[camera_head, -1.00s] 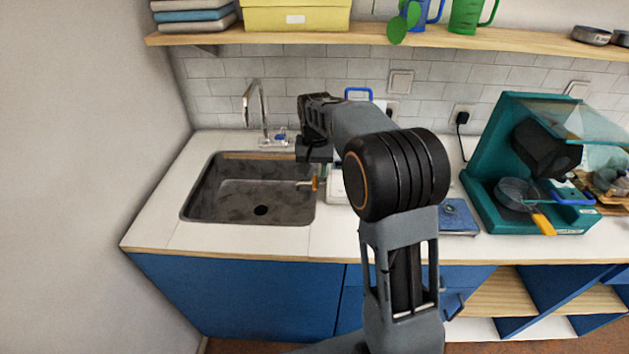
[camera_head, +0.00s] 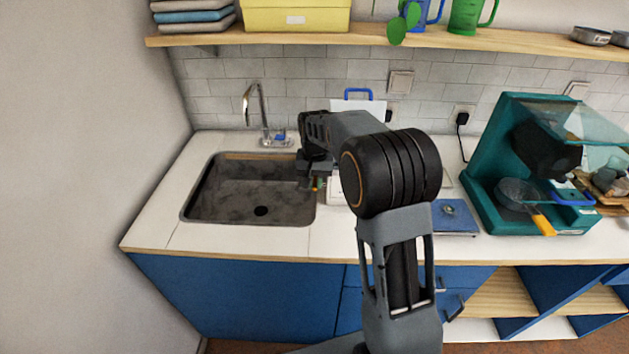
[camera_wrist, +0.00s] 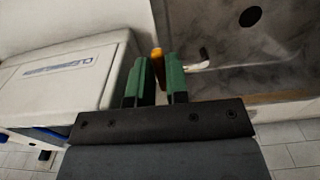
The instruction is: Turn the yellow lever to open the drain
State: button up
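The yellow lever (camera_wrist: 157,62) is at the right side of the sink, with a pale shaft reaching over the basin. In the wrist view it shows between the two green fingertips of my gripper (camera_wrist: 156,78). The fingers stand apart on either side of it, and I see no clear grip. In the head view my gripper (camera_head: 315,181) is low at the sink's right edge and hides most of the lever. The dark round drain (camera_head: 261,211) is in the floor of the grey sink (camera_head: 220,205). It also shows in the wrist view (camera_wrist: 250,16).
A white box with a label (camera_wrist: 75,75) stands close beside my gripper. The faucet (camera_head: 262,115) rises behind the sink. A blue scale (camera_head: 455,217) and a teal machine (camera_head: 490,170) are to the right. The counter left of the sink is clear.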

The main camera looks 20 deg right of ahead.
grip_shut()
jog(key=shift+w+a+m+p, duration=0.35)
jog(key=shift+w+m+p, duration=0.3)
jog(key=shift+m, duration=2.3)
jog(key=shift+w+a+m+p, duration=0.35)
jog(key=shift+w+m+p, duration=0.3)
jog(key=shift+m, duration=2.35)
jog(key=shift+w+a+m+p, duration=0.35)
jog(key=shift+w+m+p, duration=0.3)
jog(key=shift+m, duration=2.3)
jog(key=shift+w, duration=0.1)
jog(key=shift+o, duration=2.4)
grip_release()
